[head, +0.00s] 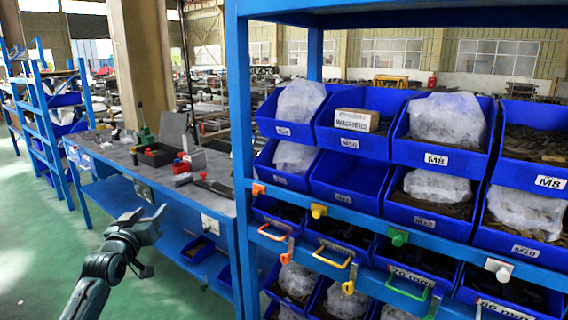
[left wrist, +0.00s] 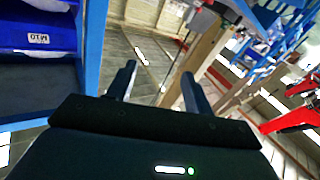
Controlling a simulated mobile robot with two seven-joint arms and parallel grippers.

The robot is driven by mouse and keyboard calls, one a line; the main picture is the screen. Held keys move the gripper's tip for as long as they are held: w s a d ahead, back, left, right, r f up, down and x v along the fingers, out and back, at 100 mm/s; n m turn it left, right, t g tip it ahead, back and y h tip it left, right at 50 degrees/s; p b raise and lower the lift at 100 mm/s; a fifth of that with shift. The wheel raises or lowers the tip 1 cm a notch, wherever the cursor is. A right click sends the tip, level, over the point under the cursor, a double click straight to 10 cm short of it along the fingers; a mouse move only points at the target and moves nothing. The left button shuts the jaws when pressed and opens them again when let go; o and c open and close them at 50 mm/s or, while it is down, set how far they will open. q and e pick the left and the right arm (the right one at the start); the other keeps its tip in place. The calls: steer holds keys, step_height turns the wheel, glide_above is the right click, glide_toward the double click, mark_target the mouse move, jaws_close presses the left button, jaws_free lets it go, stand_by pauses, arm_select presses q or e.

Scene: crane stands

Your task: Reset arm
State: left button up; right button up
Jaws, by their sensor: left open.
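My left arm comes in from the lower left of the head view, and its gripper (head: 150,243) is open and empty. It is in the air over the green floor, in front of the workbench and left of the blue shelf. In the left wrist view the two fingers (left wrist: 160,88) stand apart with nothing between them. My right gripper is not in view.
A blue shelf rack (head: 243,130) with several blue bins (head: 350,190) fills the right. A workbench (head: 120,160) with tools stands behind the gripper. Green floor (head: 40,260) is clear at left. In the left wrist view, a blue post (left wrist: 92,50) stands close at left.

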arm_select(q)
steer(key=s+d+f+m+g, duration=0.25)
steer(key=s+f, duration=0.35)
steer(key=f, duration=0.3)
steer(key=s+d+f+m+g, duration=0.1)
steer(key=s+d+f+m, duration=0.25)
steer(key=s+f, duration=0.4)
steer(key=s+d+f+g+h, duration=0.1)
steer(key=s+d+f, duration=0.3)
steer(key=s, duration=0.4)
steer(key=s+d+f+n+g+h, duration=0.1)
steer(key=s+d+f+g, duration=0.1)
steer(key=s, duration=0.7)
steer(key=s+d+f+g, duration=0.1)
steer(key=s+d+f, duration=0.4)
steer(key=s, duration=0.4)
steer(key=shift+d+f+h, duration=0.3)
steer(key=shift+d+h, duration=0.1)
steer(key=shift+d, duration=0.5)
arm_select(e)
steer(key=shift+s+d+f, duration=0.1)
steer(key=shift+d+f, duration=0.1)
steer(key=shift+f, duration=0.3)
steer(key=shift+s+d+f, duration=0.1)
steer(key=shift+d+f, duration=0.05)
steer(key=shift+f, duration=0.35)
arm_select(q)
steer(key=shift+s, duration=0.1)
